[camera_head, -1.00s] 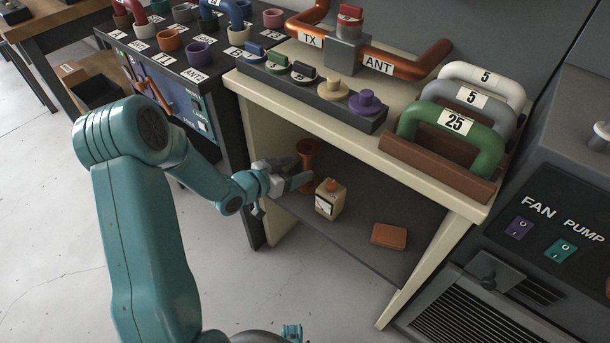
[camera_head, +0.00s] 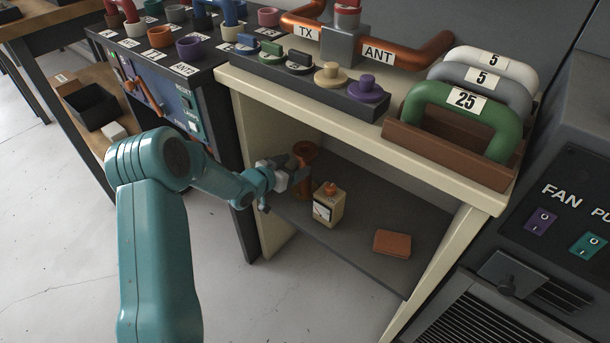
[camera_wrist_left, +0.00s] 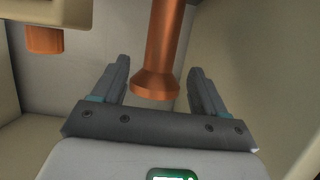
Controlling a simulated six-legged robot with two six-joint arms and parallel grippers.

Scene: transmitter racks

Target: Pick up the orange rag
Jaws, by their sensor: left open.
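A folded orange-brown cloth, which looks like the orange rag (camera_head: 392,243), lies flat on the dark lower shelf (camera_head: 350,245) of the cream bench in the head view. My left gripper (camera_head: 294,177) is at the left opening of that shelf, well left of the rag. It is beside a copper flared piece (camera_head: 305,156). In the left wrist view the open left gripper (camera_wrist_left: 160,70) has the copper piece (camera_wrist_left: 158,50) showing between its fingers; I cannot tell whether they touch. The rag is not seen in the wrist view. My right gripper is not in view.
A cream bottle with an orange cap (camera_head: 328,206) stands on the shelf between my left gripper and the rag. The benchtop (camera_head: 345,135) overhangs the shelf. A cream leg (camera_head: 440,262) bounds the right side. The shelf around the rag is clear.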

